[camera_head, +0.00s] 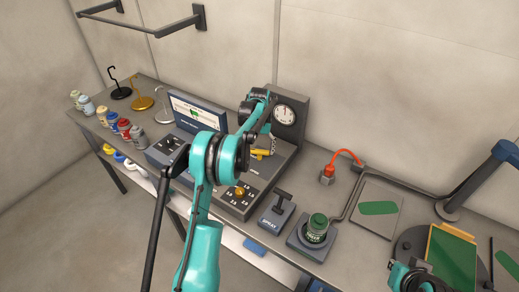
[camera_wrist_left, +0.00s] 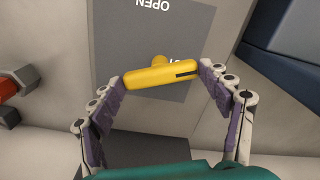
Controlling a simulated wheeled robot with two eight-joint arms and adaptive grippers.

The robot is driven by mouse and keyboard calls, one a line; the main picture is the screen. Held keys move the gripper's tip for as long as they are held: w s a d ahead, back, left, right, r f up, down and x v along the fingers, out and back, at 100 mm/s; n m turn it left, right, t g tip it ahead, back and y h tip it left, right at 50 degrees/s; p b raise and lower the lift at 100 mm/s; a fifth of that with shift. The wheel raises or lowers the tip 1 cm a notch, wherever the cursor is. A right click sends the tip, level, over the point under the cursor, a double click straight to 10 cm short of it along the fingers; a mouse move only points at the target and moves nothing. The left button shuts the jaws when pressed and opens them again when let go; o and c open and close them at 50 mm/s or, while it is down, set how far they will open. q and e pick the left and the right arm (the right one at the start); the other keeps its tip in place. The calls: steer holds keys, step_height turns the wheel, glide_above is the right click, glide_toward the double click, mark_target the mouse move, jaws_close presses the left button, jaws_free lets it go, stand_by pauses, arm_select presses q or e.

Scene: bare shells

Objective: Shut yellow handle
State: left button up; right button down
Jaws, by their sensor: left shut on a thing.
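The yellow handle (camera_head: 259,153) is on a dark grey unit with a round dial, on the bench in the head view. In the left wrist view the yellow handle (camera_wrist_left: 160,75) is a thick bar lying across the picture, slightly tilted. It sits on a grey plate marked OPEN, upside down, at the top; a second label behind the bar is mostly hidden. My left gripper (camera_wrist_left: 162,78) is shut on the handle, with one finger at each end of the bar. My right arm shows only in part at the bottom right, and its fingers cannot be made out.
The dial gauge (camera_head: 284,114) stands behind the handle. A small screen (camera_head: 197,111) is left of it. A SPRAY lever (camera_head: 281,205) and a green-capped jar (camera_head: 317,226) stand to the right. Several small bottles (camera_head: 124,127) line the bench's left end.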

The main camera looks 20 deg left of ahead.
mark_target(260, 150)
arm_select(q)
steer(key=shift+m, duration=2.2)
steer(key=o, duration=1.2)
steer(key=shift+c, duration=0.2)
step_height(260, 150, up, 12)
